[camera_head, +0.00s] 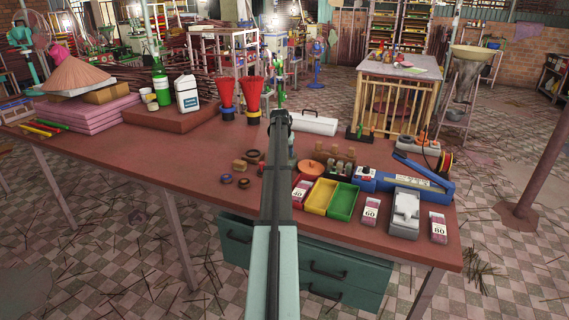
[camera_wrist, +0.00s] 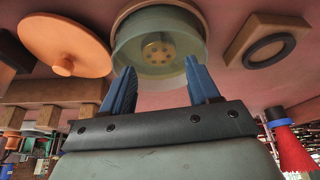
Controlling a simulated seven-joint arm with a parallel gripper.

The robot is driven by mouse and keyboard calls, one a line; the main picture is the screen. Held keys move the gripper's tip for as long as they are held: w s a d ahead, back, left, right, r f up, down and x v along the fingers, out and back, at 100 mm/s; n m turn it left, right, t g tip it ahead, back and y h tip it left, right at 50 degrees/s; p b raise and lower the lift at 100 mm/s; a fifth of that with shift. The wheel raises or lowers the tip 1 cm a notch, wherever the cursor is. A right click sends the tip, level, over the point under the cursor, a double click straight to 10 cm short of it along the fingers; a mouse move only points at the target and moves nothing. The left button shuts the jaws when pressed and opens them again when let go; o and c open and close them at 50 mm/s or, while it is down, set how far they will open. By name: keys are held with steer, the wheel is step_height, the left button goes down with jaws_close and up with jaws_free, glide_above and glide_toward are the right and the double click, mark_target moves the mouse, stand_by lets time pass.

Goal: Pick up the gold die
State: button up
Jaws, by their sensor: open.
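In the wrist view, a small gold-coloured round face with several holes (camera_wrist: 159,51), which looks like the gold die, shows at the middle of a wide grey-green round body (camera_wrist: 190,50). Whether it is a separate piece is unclear. My gripper (camera_wrist: 159,68) has two blue fingers, spread apart with nothing gripped between them. The fingertips overlap the near edge of the round body in the picture; I cannot tell whether they touch it. In the head view my arm covers this spot, and neither the die nor the fingers can be made out.
An orange disc with a knob (camera_wrist: 65,42) lies left of the round body, and a wooden block with a dark ring (camera_wrist: 268,47) lies right. In the head view, yellow (camera_head: 320,197) and green (camera_head: 342,203) trays stand right of my arm. Red funnels (camera_head: 252,92) stand behind left.

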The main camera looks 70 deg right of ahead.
steer(key=x, duration=0.4)
steer(key=shift+f, duration=0.3)
steer(key=c, duration=1.1)
step_height(320, 180, up, 10)
steer(key=shift+r, duration=0.1)
